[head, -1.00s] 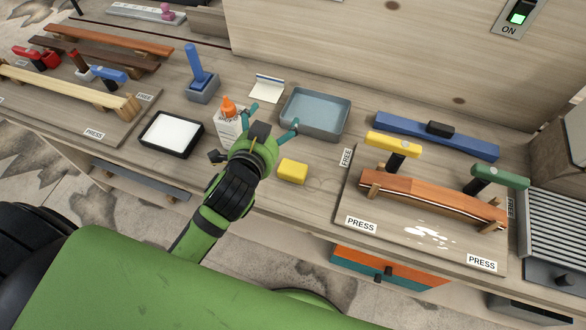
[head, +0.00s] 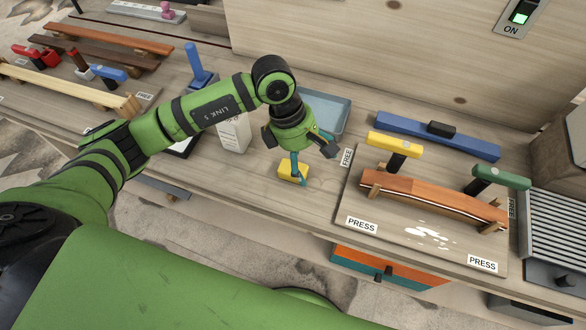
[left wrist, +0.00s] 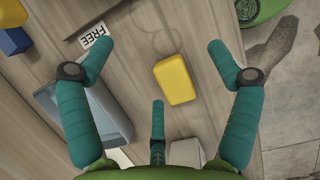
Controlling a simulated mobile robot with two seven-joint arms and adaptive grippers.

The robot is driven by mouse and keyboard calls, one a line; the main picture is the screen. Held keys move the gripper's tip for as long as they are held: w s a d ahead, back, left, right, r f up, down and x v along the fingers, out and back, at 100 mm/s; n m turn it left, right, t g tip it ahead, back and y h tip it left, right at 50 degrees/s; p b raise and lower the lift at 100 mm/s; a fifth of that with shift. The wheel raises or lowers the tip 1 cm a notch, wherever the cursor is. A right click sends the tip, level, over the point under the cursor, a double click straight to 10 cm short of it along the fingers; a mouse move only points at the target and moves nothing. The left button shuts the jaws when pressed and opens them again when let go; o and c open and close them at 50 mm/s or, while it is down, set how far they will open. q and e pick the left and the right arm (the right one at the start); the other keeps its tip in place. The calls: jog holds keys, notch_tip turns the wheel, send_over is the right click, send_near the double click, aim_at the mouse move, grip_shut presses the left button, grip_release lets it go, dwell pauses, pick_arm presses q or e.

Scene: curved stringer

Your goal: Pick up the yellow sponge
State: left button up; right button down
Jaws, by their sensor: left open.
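The yellow sponge (head: 291,172) lies flat on the wooden bench, in front of the blue-grey tray. In the left wrist view the sponge (left wrist: 175,80) sits between the spread teal fingers, with clear gaps to the side fingers. My left gripper (head: 298,172) is open and points down over the sponge. In the head view its fingers partly cover the sponge. Whether any finger touches it I cannot tell. My right gripper is not in view.
The blue-grey tray (head: 330,110) is behind the gripper. A board with a curved wooden stringer (head: 430,197) lies to the right. The bench's front edge is close to the sponge.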

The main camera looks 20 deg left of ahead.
aim_at(288, 164)
pick_arm(q)
jog(key=a+y, duration=0.1)
jog(key=a, duration=0.1)
jog(key=w+a+y, duration=0.1)
jog(key=a, duration=0.2)
jog(key=shift+w+f, duration=0.15)
jog(key=shift+a+f+y+p, duration=0.1)
jog(key=shift+f+y+p, duration=0.15)
jog(key=shift+y+p, duration=0.05)
jog(key=f+p, duration=0.1)
jog(key=f, duration=0.2)
jog(key=d+f+p, duration=0.1)
jog(key=f+p, duration=0.1)
jog(key=f, duration=0.1)
jog(key=shift+w+d, duration=0.15)
jog(key=shift+d, duration=0.05)
jog(key=shift+f, duration=0.2)
jog(key=c, duration=1.1)
